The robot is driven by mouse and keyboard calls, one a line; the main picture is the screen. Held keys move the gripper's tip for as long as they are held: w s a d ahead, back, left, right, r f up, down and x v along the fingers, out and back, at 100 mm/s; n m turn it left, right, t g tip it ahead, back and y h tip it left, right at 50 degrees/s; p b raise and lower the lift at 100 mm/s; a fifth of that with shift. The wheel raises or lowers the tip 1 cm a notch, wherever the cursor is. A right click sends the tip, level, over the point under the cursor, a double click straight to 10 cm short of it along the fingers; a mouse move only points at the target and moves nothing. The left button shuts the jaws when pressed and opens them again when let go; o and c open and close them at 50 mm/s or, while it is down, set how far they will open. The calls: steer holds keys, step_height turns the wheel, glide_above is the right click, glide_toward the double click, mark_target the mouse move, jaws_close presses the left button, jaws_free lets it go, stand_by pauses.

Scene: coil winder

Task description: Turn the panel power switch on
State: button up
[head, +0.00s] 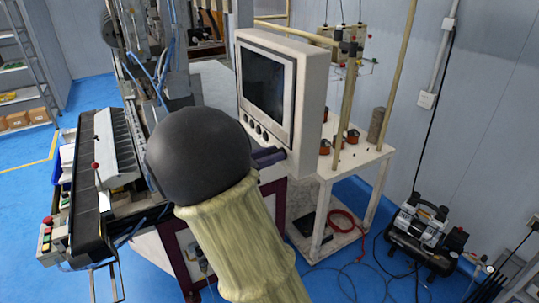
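The control panel (314,92) is a cream box with a dark screen (263,82), standing on the machine in the middle of the head view. A row of several small dark knobs or switches (258,130) runs along its lower front edge. I cannot tell which one is the power switch, or its position. My arm, with a large dark round joint and a pale ribbed sleeve, fills the lower middle, in front and to the left of the panel. My gripper is not visible. A dark bar-like part (268,156) shows below the panel; I cannot tell what it belongs to.
The winder bed (112,150) with a red-topped lever is at the left. A cream shelf stand (372,157) holding spools is behind the panel, to its right. A compressor (420,230) with cables stands at the far right. Blue floor is open at the left.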

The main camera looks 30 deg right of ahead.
jaws_close()
steer(key=shift+m+b, duration=0.3)
steer(key=shift+m, duration=0.1)
steer(key=shift+s+f+m+b, duration=0.15)
steer(key=shift+f+m+b, duration=0.05)
steer(key=shift+m+b, duration=2.7)
steer(key=shift+s+f+m+b, duration=0.1)
steer(key=shift+f+m+b, duration=0.05)
steer(key=shift+m+b, duration=2.75)
steer(key=shift+s+f+m+b, duration=0.15)
steer(key=shift+f+m+b, duration=0.05)
steer(key=shift+m+b, duration=2.7)
steer(key=shift+r, duration=0.1)
